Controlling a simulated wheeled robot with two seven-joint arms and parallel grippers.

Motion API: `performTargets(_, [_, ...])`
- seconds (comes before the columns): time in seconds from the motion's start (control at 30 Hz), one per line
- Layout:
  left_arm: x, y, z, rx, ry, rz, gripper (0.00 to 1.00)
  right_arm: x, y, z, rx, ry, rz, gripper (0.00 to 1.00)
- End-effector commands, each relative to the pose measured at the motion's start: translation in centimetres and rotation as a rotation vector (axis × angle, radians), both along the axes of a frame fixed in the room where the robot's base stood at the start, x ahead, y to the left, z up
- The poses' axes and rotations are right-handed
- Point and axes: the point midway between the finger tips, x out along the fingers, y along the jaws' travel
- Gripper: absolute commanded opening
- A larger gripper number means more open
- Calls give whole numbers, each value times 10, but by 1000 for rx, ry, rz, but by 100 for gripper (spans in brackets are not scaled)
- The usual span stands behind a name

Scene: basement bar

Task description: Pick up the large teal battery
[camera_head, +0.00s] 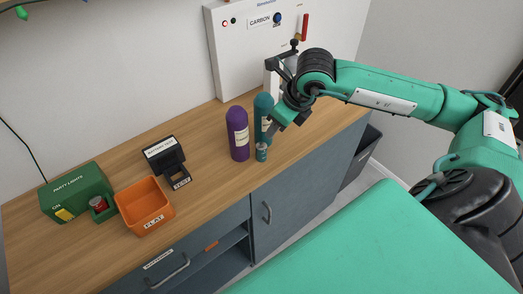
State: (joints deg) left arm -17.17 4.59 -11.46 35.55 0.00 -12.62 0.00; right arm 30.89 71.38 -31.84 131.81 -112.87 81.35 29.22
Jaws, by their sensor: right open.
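The teal battery (261,152) is a short cylinder with a pale top. It stands upright on the wooden counter near its front edge. My right gripper (284,122) is open, above and to the right of the battery, and points down toward the counter. It looks apart from the battery. A tall teal bottle (262,110) stands behind the battery, partly hidden by my gripper. My left gripper is not in view.
A purple bottle (238,134) stands close left of the battery. Further left are a black battery tester (165,155), an orange tray (146,204) and a green party lights box (76,192) with a red cell (99,204). A white carbonation machine (235,50) stands behind.

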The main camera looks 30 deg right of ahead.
Motion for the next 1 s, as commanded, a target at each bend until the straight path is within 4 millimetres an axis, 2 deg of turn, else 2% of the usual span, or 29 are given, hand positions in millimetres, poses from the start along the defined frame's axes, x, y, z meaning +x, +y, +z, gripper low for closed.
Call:
performTargets(0.1, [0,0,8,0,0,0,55,8,5,-22,5,6,2,41])
performTargets(0.3, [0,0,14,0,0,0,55,19,9,-50,5,2,2,41])
performTargets(0.47, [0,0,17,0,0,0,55,22,11,-59,4,2,3,41])
performTargets(0.7, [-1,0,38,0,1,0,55,29,17,-86,5,4,3,41])
performTargets(0.83, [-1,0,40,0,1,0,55,35,19,-102,5,2,2,41])
performTargets(1.0, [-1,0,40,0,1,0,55,37,19,-108,5,0,3,41])
